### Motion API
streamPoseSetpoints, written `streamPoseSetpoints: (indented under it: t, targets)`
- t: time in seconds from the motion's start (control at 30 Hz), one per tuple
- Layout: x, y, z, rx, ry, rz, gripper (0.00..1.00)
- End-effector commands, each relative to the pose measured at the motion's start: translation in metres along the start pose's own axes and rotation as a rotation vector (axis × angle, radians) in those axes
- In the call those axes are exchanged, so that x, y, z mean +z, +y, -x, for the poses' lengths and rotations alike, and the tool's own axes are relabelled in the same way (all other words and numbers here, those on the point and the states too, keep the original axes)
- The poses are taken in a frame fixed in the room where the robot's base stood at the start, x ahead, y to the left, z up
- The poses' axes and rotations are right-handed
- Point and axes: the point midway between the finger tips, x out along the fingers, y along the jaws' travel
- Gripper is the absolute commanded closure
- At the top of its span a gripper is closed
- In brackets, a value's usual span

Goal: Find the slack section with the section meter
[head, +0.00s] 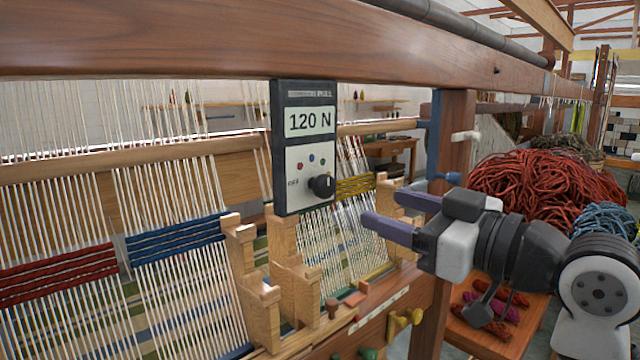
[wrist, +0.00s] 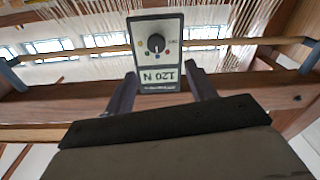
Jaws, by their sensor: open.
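The section meter (head: 304,148) is a dark box hanging from the loom's top beam. Its display (head: 310,121) reads 120 N. Below are small coloured dots and a black knob (head: 321,186). My gripper (head: 382,208) is open and empty, to the right of the meter. In the wrist view the meter (wrist: 157,60) appears upside down between the spread fingers, with no clear contact. The warp has a red-banded section (head: 58,275), a blue-banded section (head: 176,241) and a yellow-banded section (head: 355,187). A green band shows partly behind wooden posts. No slack is clear to me.
The thick wooden top beam (head: 200,38) crosses above. Stepped wooden posts (head: 290,285) stand before the warp. A loom upright (head: 452,140) is behind my gripper. Red wool (head: 545,188) and blue wool (head: 605,222) lie at right. Coloured pegs (head: 404,318) line the front rail.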

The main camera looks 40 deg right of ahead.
Motion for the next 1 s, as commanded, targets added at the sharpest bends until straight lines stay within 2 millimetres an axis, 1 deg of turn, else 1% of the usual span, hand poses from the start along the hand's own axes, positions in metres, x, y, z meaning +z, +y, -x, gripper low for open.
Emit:
streamPoseSetpoints:
  t: [0.03,0.1,0.17,0.27,0.37,0.7,0.8,0.9,1.0]
  targets:
    - [-0.001,0.003,0.014,0.011,-0.015,0.003,0.44]
    - [-0.001,0.003,0.025,0.015,-0.030,0.005,0.44]
    - [-0.001,0.003,0.028,0.016,-0.036,0.005,0.44]
    - [-0.001,0.004,0.023,0.014,-0.040,0.005,0.44]
    - [-0.001,0.004,0.008,0.014,-0.039,0.005,0.44]
    - [0.000,0.005,-0.064,0.014,-0.038,0.003,0.44]
    - [0.002,0.005,-0.081,0.014,-0.038,0.003,0.44]
    - [0.003,0.006,-0.095,0.015,-0.038,0.003,0.44]
    - [0.003,0.006,-0.103,0.015,-0.037,0.003,0.44]
